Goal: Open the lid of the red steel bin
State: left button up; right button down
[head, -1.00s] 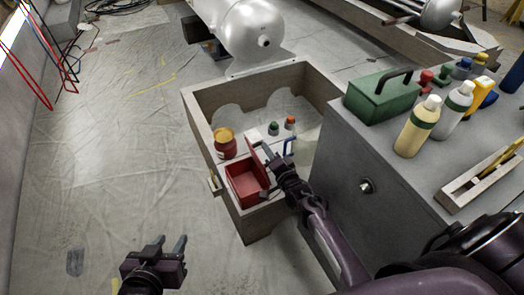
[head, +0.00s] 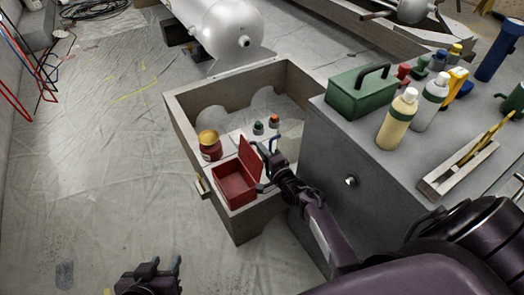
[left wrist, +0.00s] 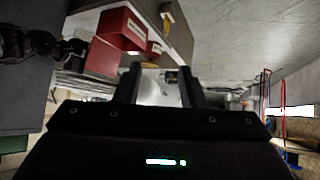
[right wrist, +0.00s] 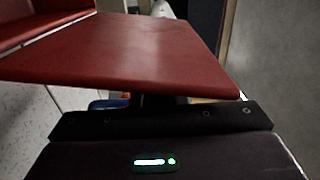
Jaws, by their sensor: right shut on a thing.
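The red steel bin (head: 236,188) sits at the near end of a grey-brown crate in the head view, its inside showing. Its red lid (head: 250,158) stands raised along the bin's right side. It fills the upper part of the right wrist view (right wrist: 130,52). My right gripper (head: 266,178) is at the lid's right side, shut on the lid; its fingertips are mostly hidden by the panel. My left gripper (head: 166,265) is low over the floor, away from the bin. Its fingers are apart and empty in the left wrist view (left wrist: 158,84).
A brown jar (head: 210,147) and small bottles (head: 273,122) stand beyond the bin in the crate (head: 183,110). A grey cabinet (head: 320,160) borders it on the right, carrying a green toolbox (head: 362,92) and bottles.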

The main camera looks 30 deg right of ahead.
jog(key=shift+d, duration=0.1)
jog(key=c, duration=1.5)
grip_release()
jog(key=shift+o, duration=0.2)
